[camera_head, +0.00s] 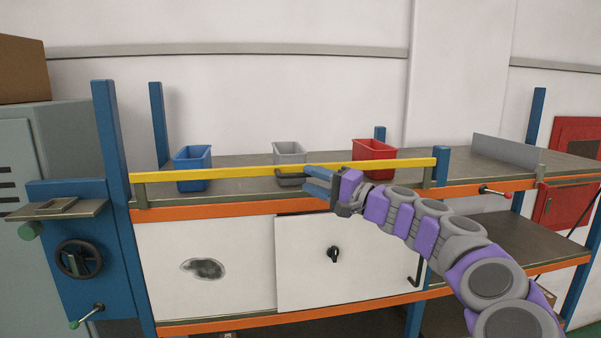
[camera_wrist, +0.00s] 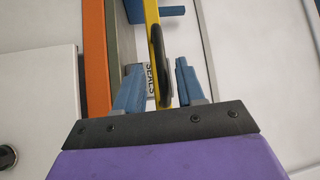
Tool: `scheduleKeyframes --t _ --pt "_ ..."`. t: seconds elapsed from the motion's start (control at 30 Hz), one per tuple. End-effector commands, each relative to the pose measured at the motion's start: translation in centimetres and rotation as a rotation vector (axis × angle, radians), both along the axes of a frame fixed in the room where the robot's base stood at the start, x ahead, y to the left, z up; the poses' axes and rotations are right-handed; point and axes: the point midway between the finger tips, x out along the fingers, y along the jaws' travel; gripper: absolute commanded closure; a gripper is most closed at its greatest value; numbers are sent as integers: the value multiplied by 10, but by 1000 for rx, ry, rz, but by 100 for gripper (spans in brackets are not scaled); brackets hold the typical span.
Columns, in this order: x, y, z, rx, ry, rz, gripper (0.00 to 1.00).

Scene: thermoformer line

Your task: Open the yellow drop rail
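The yellow drop rail (camera_head: 220,172) runs level along the front of the workbench, between a left bracket and a right post. A dark grey handle (camera_head: 289,181) hangs at its middle. My gripper (camera_head: 306,182) is beside the handle on its right, with its blue fingers apart. In the wrist view the yellow rail (camera_wrist: 153,25) and the dark handle (camera_wrist: 164,62) show in the gap between the open fingers (camera_wrist: 160,72). The fingers are not shut on the handle. I cannot tell whether either finger touches it.
Blue (camera_head: 192,160), grey (camera_head: 289,152) and red (camera_head: 374,155) bins stand on the bench (camera_head: 240,162) behind the rail. A blue post with a handwheel (camera_head: 79,260) stands left. White cabinet doors (camera_head: 345,265) are below the orange edge. A lower shelf extends right.

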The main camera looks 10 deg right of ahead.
Motion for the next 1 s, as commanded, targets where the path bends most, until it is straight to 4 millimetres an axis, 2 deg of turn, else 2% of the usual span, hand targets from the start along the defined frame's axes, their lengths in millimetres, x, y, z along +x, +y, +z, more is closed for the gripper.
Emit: scheduleKeyframes --t 0.1,0.23,0.63,1.0 --pt "13 15 3 -2 1 4 61" --pt "21 24 4 -2 3 3 61" --pt "26 28 5 0 0 2 61" --pt "26 28 5 -1 1 1 96"
